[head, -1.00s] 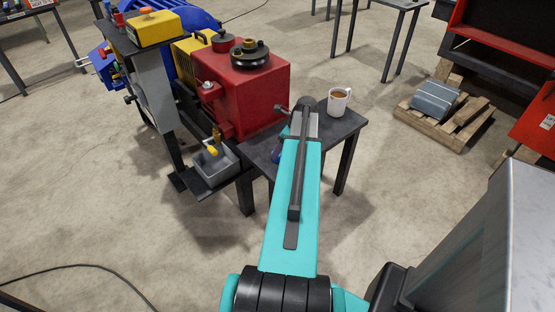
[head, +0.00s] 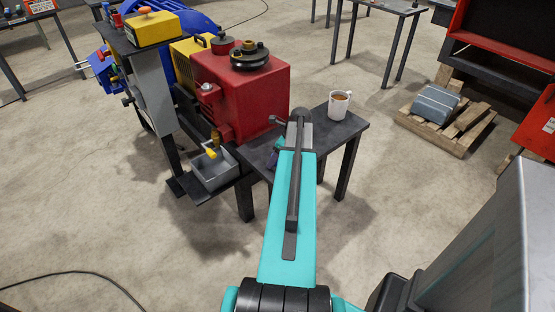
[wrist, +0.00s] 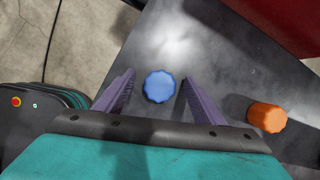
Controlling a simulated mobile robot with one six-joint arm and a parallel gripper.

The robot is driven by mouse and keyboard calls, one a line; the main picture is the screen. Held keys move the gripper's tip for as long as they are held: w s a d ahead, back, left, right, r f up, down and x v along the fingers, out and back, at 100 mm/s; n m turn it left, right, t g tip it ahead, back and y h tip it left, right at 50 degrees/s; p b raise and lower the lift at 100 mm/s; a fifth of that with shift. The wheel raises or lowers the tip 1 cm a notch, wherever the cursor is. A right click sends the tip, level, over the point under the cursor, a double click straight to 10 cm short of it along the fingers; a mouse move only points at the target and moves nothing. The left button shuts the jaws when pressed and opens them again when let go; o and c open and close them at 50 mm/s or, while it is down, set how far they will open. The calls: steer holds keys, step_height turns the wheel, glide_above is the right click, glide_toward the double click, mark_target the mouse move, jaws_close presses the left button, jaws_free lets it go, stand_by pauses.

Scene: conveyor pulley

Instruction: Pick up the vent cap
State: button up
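A blue round cap with a scalloped edge (wrist: 159,86) lies on the dark table in the wrist view, between the two purple fingers of my gripper (wrist: 158,90). The fingers are spread, with a gap visible on each side of the cap. An orange ribbed cap (wrist: 267,117) stands on the same table, to the right and outside the fingers. The frames do not show by label which one is the vent cap. In the head view my arm hides both caps and most of my gripper.
The small dark table (head: 343,130) holds a white mug (head: 339,105) of brown drink at its right. A red gearbox housing (head: 255,95) rises close by on the left. A grey bin (head: 213,172) with a yellow-handled valve is lower left.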

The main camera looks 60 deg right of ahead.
steer(key=c, duration=1.5)
steer(key=shift+c, duration=0.2)
steer(key=shift+w+r+p, duration=0.1)
steer(key=shift+r+p, duration=0.65)
steer(key=shift+r+p, duration=1.65)
steer(key=shift+r, duration=0.3)
